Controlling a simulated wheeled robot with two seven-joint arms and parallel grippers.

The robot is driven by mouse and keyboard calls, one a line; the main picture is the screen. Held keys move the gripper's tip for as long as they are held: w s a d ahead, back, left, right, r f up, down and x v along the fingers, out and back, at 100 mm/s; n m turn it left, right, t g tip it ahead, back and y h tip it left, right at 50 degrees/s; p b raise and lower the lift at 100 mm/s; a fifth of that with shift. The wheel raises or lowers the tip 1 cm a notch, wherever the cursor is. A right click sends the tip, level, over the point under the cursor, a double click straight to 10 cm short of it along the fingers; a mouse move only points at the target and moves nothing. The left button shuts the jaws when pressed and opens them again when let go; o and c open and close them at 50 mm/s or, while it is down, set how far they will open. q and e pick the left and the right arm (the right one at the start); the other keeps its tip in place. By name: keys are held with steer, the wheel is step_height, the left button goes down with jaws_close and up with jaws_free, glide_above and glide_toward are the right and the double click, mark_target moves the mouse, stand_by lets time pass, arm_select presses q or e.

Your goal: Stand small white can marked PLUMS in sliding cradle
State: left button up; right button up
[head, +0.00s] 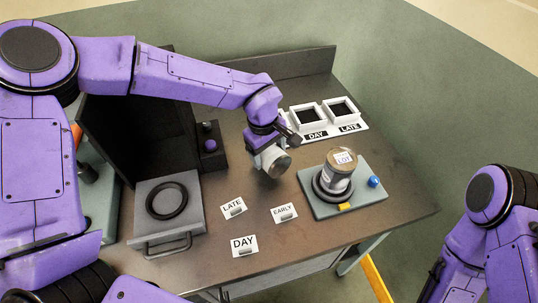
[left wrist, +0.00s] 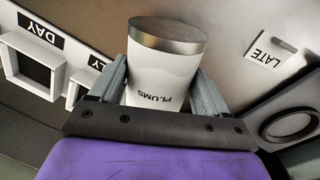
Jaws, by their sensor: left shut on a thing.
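The small white can marked PLUMS (head: 274,161) is between the fingers of my left gripper (head: 271,145), above the middle of the table. It is tilted in the head view; its metal end and printed name show in the left wrist view (left wrist: 163,70). The left gripper (left wrist: 165,92) is shut on the can's sides. The sliding cradle (head: 195,228) is a grey plate with a front handle and an empty black ring, left of the can. Its ring also shows at the right of the left wrist view (left wrist: 288,124). My right gripper (head: 432,283) is at the lower right, its fingers unclear.
A tall black housing (head: 125,125) stands behind the cradle, with a purple-knobbed box (head: 209,155) beside it. A grey-green base (head: 367,198) holds a labelled can (head: 338,172) in a black ring. White trays (head: 338,123) stand behind. Cards LATE (head: 231,207), EARLY (head: 284,213) and DAY (head: 244,245) occupy the front.

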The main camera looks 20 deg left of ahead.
mark_target(264, 153)
arm_select(q)
steer(key=shift+w+f, duration=0.25)
steer(key=shift+f, duration=0.3)
steer(key=shift+w+f, duration=0.25)
steer(key=shift+f, duration=0.3)
steer(key=shift+s+f, duration=0.1)
steer(key=shift+f, duration=0.2)
steer(key=c, duration=0.3)
steer(key=shift+s, duration=0.35)
steer(key=shift+s+r, duration=0.3)
steer(key=shift+s, duration=0.25)
steer(key=shift+w+f, duration=0.15)
steer(key=shift+f, duration=0.05)
steer(key=o, duration=1.7)
steer(key=shift+w+f, duration=0.2)
steer(key=shift+w, duration=0.05)
steer(key=shift+o, duration=0.3)
steer(key=shift+w, duration=0.15)
steer(key=shift+s+r, duration=0.1)
steer(key=shift+s, duration=0.1)
steer(key=shift+s+r, duration=0.1)
steer(key=shift+r, duration=0.3)
steer(key=r, duration=0.7)
steer(key=s+r+b, duration=0.1)
steer(key=r, duration=0.3)
steer(key=shift+a+r, duration=0.15)
steer(key=shift+a, duration=0.25)
arm_select(e)
steer(key=shift+s+f, duration=0.15)
steer(key=shift+f, duration=0.2)
